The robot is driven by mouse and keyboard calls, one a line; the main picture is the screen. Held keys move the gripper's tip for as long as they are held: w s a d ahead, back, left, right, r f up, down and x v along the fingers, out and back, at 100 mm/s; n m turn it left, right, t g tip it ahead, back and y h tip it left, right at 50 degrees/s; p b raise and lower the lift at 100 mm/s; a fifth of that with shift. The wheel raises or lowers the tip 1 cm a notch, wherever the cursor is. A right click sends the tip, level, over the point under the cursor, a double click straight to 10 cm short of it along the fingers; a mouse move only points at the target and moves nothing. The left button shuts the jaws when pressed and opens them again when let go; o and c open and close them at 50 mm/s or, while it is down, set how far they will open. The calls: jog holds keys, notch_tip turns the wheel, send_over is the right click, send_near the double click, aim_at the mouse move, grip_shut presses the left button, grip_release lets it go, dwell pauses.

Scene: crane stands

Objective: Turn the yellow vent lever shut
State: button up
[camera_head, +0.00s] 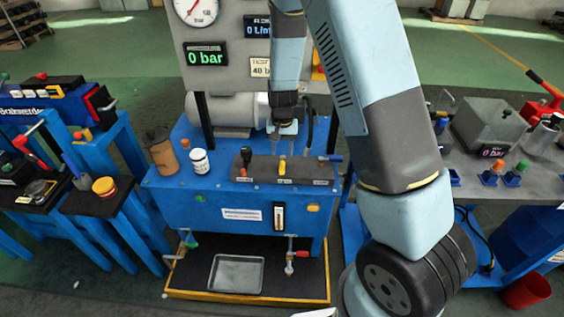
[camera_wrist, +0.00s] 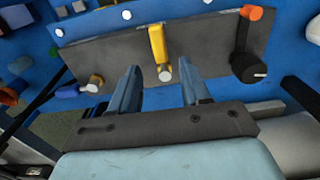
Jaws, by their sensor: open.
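The yellow vent lever (camera_head: 282,168) sits in the middle of a dark plate (camera_head: 262,171) on top of the blue bench. In the wrist view the yellow lever (camera_wrist: 157,45) points up the picture from a silver pivot end. My gripper (camera_head: 285,134) is over the back of the plate, behind the lever as seen from my body. In the wrist view my gripper (camera_wrist: 161,82) is open and empty. Its two blue fingers lie on either side of the pivot end, with clear gaps. I cannot tell how high the fingertips are above the plate.
A black lever (camera_wrist: 245,45) with an orange tip and a blue-handled lever (camera_wrist: 75,90) flank the yellow one. A white jar (camera_head: 200,162) and a brown container (camera_head: 163,155) stand left of the plate. A gauge panel (camera_head: 228,60) rises behind. A metal tray (camera_head: 236,273) lies below.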

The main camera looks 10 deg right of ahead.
aim_at(282, 164)
jog(key=shift+f, duration=3.05)
grip_shut()
